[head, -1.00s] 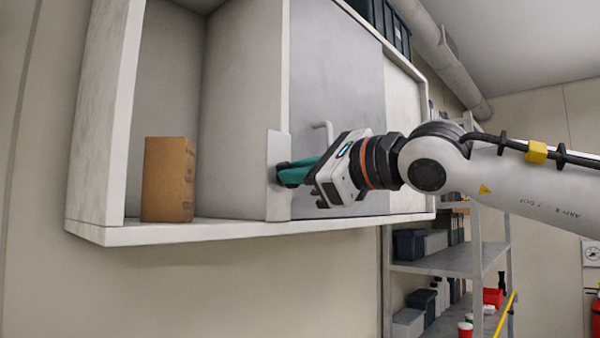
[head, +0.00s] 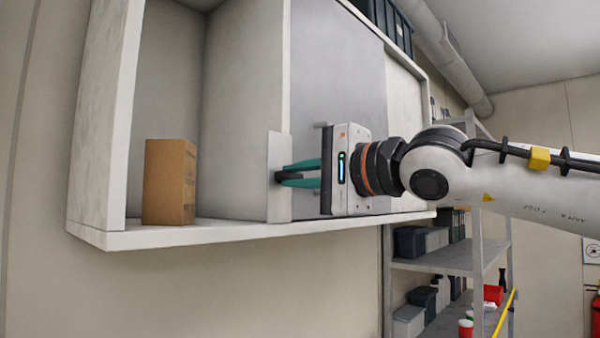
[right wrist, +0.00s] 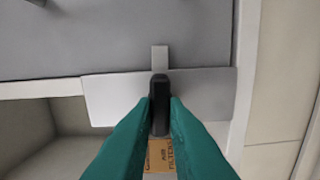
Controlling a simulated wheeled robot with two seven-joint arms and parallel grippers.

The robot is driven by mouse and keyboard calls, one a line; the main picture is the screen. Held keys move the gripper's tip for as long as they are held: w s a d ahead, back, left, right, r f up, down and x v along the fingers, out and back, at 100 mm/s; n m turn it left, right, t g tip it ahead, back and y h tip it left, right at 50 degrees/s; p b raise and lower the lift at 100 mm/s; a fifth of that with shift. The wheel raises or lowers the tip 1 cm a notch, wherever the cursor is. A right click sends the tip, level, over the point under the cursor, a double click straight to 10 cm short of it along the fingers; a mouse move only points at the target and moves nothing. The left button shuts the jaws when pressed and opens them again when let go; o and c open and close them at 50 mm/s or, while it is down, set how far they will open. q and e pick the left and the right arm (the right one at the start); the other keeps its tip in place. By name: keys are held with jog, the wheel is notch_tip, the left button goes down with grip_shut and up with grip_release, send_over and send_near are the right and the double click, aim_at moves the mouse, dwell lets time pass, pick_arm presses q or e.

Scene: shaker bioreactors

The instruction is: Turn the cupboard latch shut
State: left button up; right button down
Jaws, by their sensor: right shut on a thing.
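The wall cupboard (head: 170,236) is white, with a grey door (head: 335,80) on its right part. A pale latch plate (head: 279,200) stands at the door's left edge; it also shows in the right wrist view (right wrist: 105,98). A dark latch knob (right wrist: 159,105) sits at the plate, with a small light tab (right wrist: 160,60) beyond it on the door side. My right gripper (head: 283,175) has teal fingers shut on the dark knob, one finger on each side in the right wrist view (right wrist: 159,112). The left gripper is not in view.
A brown cardboard box (head: 169,182) stands in the cupboard's open left section. A shelf rack (head: 455,262) with bins stands at the right. Dark crates (head: 385,22) sit on top of the cupboard.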

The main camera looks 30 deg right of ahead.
jog(key=shift+n, duration=0.4)
jog(key=c, duration=1.4)
grip_release()
jog(key=shift+c, duration=0.2)
jog(key=shift+s, duration=0.1)
jog(key=b+v, duration=0.2)
jog(key=v, duration=1)
